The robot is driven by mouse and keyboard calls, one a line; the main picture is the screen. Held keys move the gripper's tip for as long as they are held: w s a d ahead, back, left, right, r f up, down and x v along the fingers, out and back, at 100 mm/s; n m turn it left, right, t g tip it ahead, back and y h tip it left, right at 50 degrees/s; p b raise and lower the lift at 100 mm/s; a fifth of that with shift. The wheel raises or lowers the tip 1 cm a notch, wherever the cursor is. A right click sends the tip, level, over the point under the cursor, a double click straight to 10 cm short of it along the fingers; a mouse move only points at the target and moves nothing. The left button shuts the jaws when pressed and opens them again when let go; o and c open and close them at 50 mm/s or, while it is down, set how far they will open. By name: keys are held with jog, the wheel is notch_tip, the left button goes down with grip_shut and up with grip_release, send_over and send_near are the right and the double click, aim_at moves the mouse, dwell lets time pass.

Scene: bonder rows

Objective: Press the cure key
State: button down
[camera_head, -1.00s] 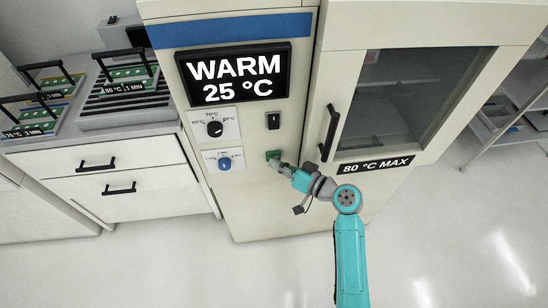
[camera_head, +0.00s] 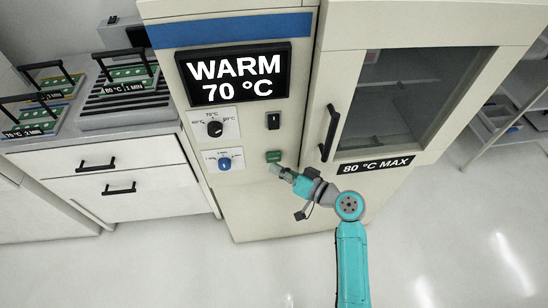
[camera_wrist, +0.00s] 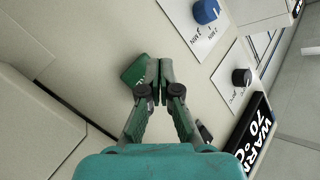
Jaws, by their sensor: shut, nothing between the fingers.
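The green cure key (camera_head: 273,156) sits on the oven's front panel, below the black switch. In the wrist view the green key (camera_wrist: 135,72) shows just left of and beyond my fingertips, partly hidden by them. My gripper (camera_head: 275,169) is shut and empty, a little below and to the right of the key in the head view. In the wrist view the fingertips (camera_wrist: 159,68) are together; I cannot tell whether they touch the key, but the head view shows a small gap. The display (camera_head: 234,75) reads WARM 70 °C.
A black dial (camera_head: 215,129) and a blue dial (camera_head: 225,163) are left of the key. A black rocker switch (camera_head: 273,121) is above it. The oven door handle (camera_head: 330,133) is to the right. Trays with handles (camera_head: 130,73) stand on the left bench. The floor in front is clear.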

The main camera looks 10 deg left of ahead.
jog(key=shift+s+d, duration=0.2)
jog(key=shift+s, duration=0.6)
jog(key=shift+s+d, duration=0.25)
jog(key=shift+s, duration=0.5)
jog(key=shift+s+d, duration=0.2)
jog(key=shift+s, duration=0.6)
jog(key=shift+f, duration=0.1)
